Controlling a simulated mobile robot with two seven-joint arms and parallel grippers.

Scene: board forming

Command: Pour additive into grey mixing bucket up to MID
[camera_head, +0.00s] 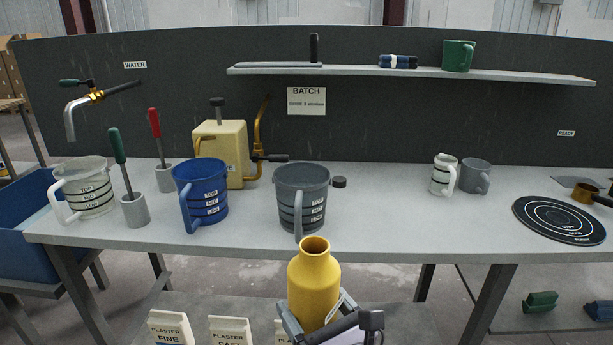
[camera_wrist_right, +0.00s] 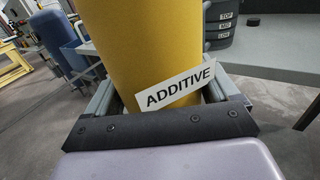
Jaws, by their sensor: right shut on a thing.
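The grey mixing bucket (camera_head: 302,194) stands upright near the front of the bench, with bands marked TOP, MID and LOW and its handle toward me. Part of it with the same labels shows in the right wrist view (camera_wrist_right: 222,25). My right gripper (camera_head: 325,312) is shut on the yellow additive bottle (camera_head: 313,280), which also fills the middle of the right wrist view (camera_wrist_right: 150,50) with its ADDITIVE label. The bottle is upright, in front of the bench edge and apart from the bucket. Its mouth is open. My left gripper is not in view.
A beige container (camera_head: 222,150) is behind.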

